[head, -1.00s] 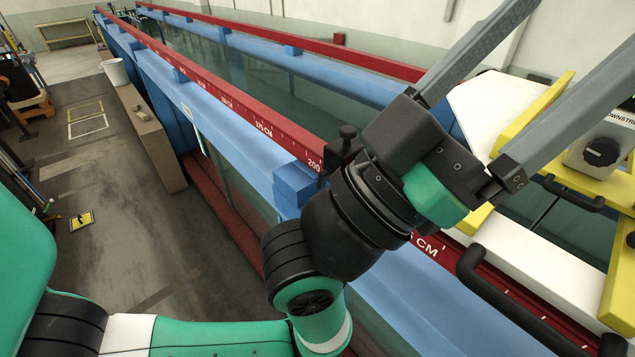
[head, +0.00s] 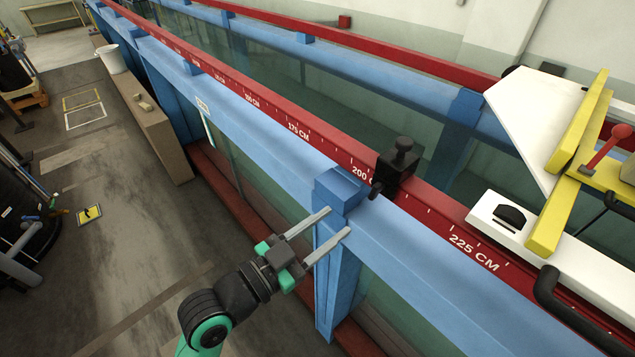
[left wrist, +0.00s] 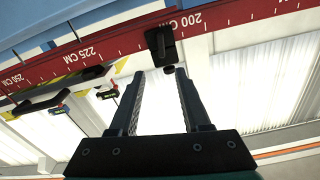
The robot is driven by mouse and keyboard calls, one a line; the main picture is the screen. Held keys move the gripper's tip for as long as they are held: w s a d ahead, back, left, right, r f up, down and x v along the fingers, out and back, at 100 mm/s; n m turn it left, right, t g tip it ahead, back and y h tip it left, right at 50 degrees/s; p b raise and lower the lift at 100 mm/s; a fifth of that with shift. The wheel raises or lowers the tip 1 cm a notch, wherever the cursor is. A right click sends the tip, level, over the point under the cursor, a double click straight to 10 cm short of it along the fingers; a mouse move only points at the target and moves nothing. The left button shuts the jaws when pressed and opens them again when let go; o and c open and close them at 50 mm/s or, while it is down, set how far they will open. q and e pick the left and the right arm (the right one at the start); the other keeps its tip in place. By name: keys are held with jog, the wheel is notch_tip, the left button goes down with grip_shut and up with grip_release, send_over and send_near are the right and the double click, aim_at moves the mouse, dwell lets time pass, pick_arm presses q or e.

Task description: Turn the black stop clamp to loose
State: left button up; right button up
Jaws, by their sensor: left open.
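The black stop clamp (head: 396,166) sits on the red rail (head: 335,152), just past the 200 CM mark, with a round knob on top and a small dark knob low on its near side. In the left wrist view the clamp (left wrist: 161,45) hangs ahead of the fingers, its small end near the gap between them. My left gripper (head: 329,222) is open and empty, in front of and below the clamp, beside the blue post. In the left wrist view its two fingers (left wrist: 160,72) are spread apart. My right gripper does not show.
A white and yellow carriage (head: 549,215) with black handles and a red lever stands on the rail to the right of the clamp. A blue block and post (head: 338,190) are close by the left gripper.

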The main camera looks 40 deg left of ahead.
aim_at(372, 194)
pick_arm(q)
jog(key=x, duration=0.4)
jog(key=p+x, duration=0.1)
jog(key=x, duration=0.2)
jog(key=f+x, duration=0.1)
jog(key=x, duration=0.3)
jog(key=shift+w+a, duration=0.15)
jog(key=shift+w, duration=0.2)
grip_shut()
